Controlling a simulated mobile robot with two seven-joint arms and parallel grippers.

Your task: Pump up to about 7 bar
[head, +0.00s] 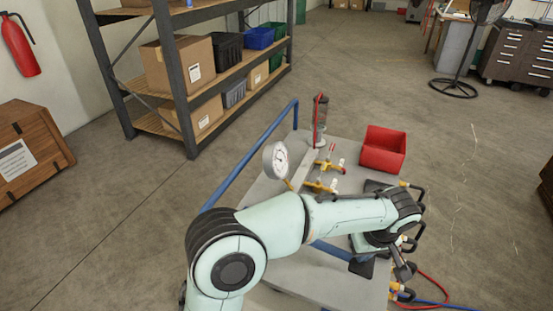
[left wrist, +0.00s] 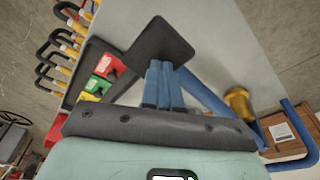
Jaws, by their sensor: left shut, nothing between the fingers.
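My left gripper (left wrist: 163,68) is shut and empty in the left wrist view, its blue fingers together near a black square pad (left wrist: 160,40). I cannot tell whether they touch it. A blue bar (left wrist: 205,95) runs from near the pad toward a brass-coloured cylinder (left wrist: 238,103). In the head view the blue bar (head: 331,251) shows partly behind my left arm, with a black pad (head: 361,268) at its end. A round white pressure gauge (head: 275,159) stands on the grey cart (head: 262,190); its needle is too small to read. My right gripper is not in view.
Yellow valves (head: 320,186) and an upright cylinder with a red hose (head: 320,120) stand at the cart's back. A red bin (head: 383,150) is beside them. Black hooked handles (head: 413,240) line the right edge. Shelving (head: 180,70) stands behind left; open floor lies right.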

